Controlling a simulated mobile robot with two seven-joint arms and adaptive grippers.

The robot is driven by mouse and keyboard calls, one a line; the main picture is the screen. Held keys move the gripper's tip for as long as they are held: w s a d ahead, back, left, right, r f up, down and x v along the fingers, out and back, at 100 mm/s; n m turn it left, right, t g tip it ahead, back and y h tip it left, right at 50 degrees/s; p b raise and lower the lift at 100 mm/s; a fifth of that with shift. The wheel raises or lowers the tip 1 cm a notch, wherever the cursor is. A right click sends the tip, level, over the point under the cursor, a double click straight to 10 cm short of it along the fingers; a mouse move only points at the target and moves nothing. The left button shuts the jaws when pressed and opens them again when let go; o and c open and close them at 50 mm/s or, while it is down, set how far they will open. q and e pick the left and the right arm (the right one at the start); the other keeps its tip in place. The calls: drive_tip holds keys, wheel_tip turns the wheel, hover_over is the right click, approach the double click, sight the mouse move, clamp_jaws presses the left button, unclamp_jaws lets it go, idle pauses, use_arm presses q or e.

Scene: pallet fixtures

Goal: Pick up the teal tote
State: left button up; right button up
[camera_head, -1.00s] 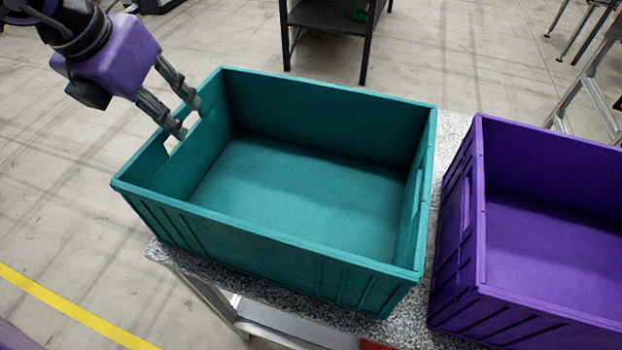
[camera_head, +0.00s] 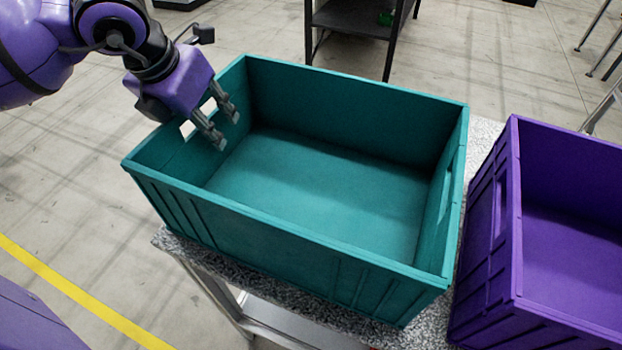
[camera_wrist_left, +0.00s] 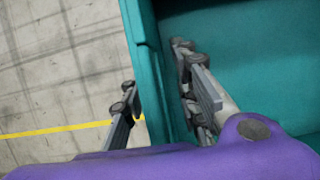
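The teal tote (camera_head: 300,235) is open-topped and empty, and stands upright on a speckled tabletop in the head view. Its left end wall has a handle slot. My left gripper (camera_head: 226,132) is at that wall, with two fingers showing inside the tote near the slot. In the left wrist view, the tote's wall (camera_wrist_left: 154,70) passes between the fingers of the left gripper (camera_wrist_left: 155,76): one outside, the others inside. The fingers are apart, and I see a gap at the outer finger. My right gripper is not in view.
A purple tote (camera_head: 485,260) stands close to the right of the teal one, with a narrow gap between. The speckled tabletop (camera_head: 255,275) shows along the front. A dark shelf (camera_head: 352,18) stands behind. The floor at left is open, with a yellow line (camera_head: 80,292).

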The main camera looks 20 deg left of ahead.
use_arm(q)
clamp_jaws()
idle(0.3)
drive_tip(key=shift+r, duration=0.2)
